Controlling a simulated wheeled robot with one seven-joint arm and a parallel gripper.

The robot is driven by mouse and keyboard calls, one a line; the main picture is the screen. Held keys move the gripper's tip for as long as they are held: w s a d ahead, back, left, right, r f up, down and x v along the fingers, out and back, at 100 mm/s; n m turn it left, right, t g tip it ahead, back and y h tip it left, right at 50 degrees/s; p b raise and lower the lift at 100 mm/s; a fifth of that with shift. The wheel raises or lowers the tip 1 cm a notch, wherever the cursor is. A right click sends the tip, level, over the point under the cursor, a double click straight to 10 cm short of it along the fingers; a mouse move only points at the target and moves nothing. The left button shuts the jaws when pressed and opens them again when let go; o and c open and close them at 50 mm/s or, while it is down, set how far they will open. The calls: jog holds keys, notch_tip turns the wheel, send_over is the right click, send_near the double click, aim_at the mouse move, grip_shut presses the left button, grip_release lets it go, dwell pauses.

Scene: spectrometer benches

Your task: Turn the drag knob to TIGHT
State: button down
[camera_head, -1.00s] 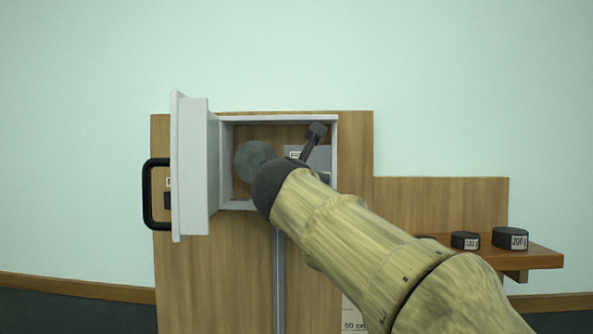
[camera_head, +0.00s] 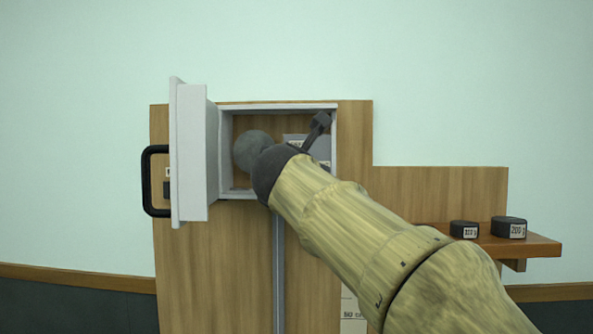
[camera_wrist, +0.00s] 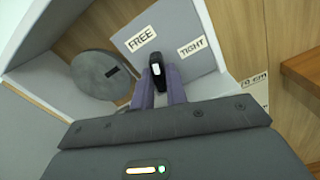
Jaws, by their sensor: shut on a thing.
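The drag knob (camera_wrist: 156,73) is a small black knob with a white mark, on a grey plate (camera_wrist: 176,22) in the wrist view. My gripper (camera_wrist: 158,86) has its purple-grey fingers shut on the knob, one on each side. The label FREE (camera_wrist: 141,38) is to the upper left of the knob and the label TIGHT (camera_wrist: 191,47) to its upper right. The white mark faces the camera; which label it points to is unclear. In the head view, my wrist hides the knob, and part of the grey plate (camera_head: 295,139) shows inside the open box.
A round grey disc (camera_wrist: 100,75) is left of the knob; it also shows in the head view (camera_head: 254,150). The white box door (camera_head: 190,150) with a black handle (camera_head: 147,180) stands open on the left. Black weights (camera_head: 509,228) sit on a wooden shelf (camera_head: 525,246) at right.

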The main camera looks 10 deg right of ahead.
jog(key=m+b, duration=0.6)
jog(key=m, duration=0.8)
jog(key=shift+a+r, duration=0.1)
dwell(0.3)
jog(key=c, duration=1.4)
grip_release()
jog(key=b+v, duration=0.6)
jog(key=v, duration=1.1)
jog(key=shift+s, duration=0.2)
